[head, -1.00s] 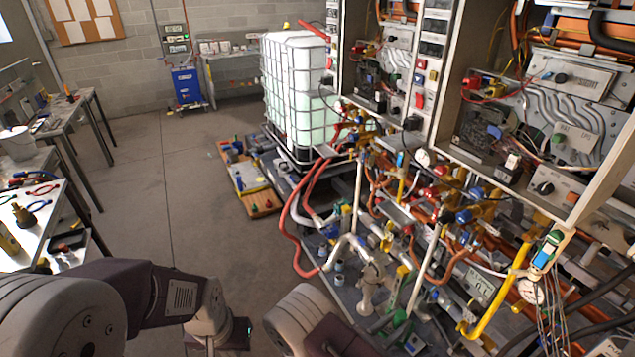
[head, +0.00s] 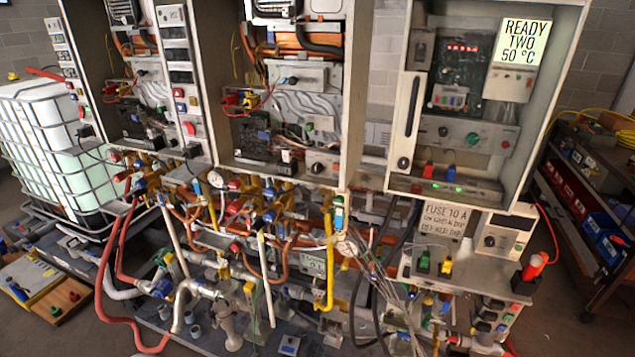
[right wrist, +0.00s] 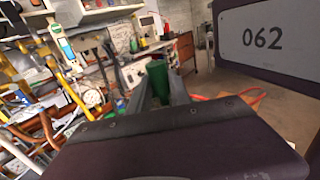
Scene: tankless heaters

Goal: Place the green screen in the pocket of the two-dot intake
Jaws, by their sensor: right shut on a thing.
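In the right wrist view, my right gripper (right wrist: 159,98) is shut on the green screen (right wrist: 157,76), a small dark green cylinder whose upper part shows between the fingers. Its lower end is hidden by the gripper. The screen is held in the air in front of the pipework. My left gripper is not in view. In the head view, pipes and valves (head: 245,235) run below the open heater cabinets; I cannot make out which fitting is the two-dot intake or see its dots or pocket.
A caged white tank (head: 60,150) stands at the left. Loose cables (head: 375,265) hang in front. A shelf with blue bins (head: 600,225) is far right.

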